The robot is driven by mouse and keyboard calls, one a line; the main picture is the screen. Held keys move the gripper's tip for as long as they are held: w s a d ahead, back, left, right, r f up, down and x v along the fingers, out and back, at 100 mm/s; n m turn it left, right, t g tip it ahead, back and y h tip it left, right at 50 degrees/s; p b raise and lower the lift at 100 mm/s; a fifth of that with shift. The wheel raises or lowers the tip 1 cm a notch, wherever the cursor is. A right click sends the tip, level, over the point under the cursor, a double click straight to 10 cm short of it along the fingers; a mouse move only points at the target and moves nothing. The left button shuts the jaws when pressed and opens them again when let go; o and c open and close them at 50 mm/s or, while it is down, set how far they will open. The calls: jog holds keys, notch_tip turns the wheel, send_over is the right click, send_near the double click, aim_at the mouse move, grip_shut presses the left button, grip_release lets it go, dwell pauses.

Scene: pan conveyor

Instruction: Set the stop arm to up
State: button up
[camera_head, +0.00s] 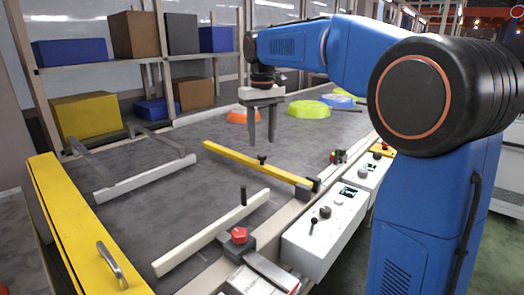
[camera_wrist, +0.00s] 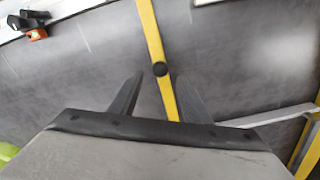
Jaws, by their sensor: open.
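The stop arm appears to be the yellow bar (camera_head: 235,157) lying low across the grey conveyor belt. Its right end meets a black mount (camera_head: 314,185) at the belt's edge. A small black knob (camera_head: 262,158) stands up from the bar. My gripper (camera_head: 262,140) points down above the belt, open and empty, with the bar below it. In the wrist view the yellow bar (camera_wrist: 150,30) runs between my two fingers (camera_wrist: 160,80). The black knob (camera_wrist: 160,69) shows in the gap near the fingertips, apart from both. The gripper's height over the knob is hard to tell.
An orange pan (camera_head: 243,116), a green pan (camera_head: 308,109) and a blue pan (camera_head: 337,101) lie on the belt behind. A white bar (camera_head: 212,234) with a black post lies in front. White control boxes (camera_head: 325,228) line the right edge. Yellow rail (camera_head: 75,222) stands left.

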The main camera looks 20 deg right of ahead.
aim_at(262, 155)
jog(key=shift+f, duration=2.7)
jog(key=shift+r, duration=0.1)
grip_shut()
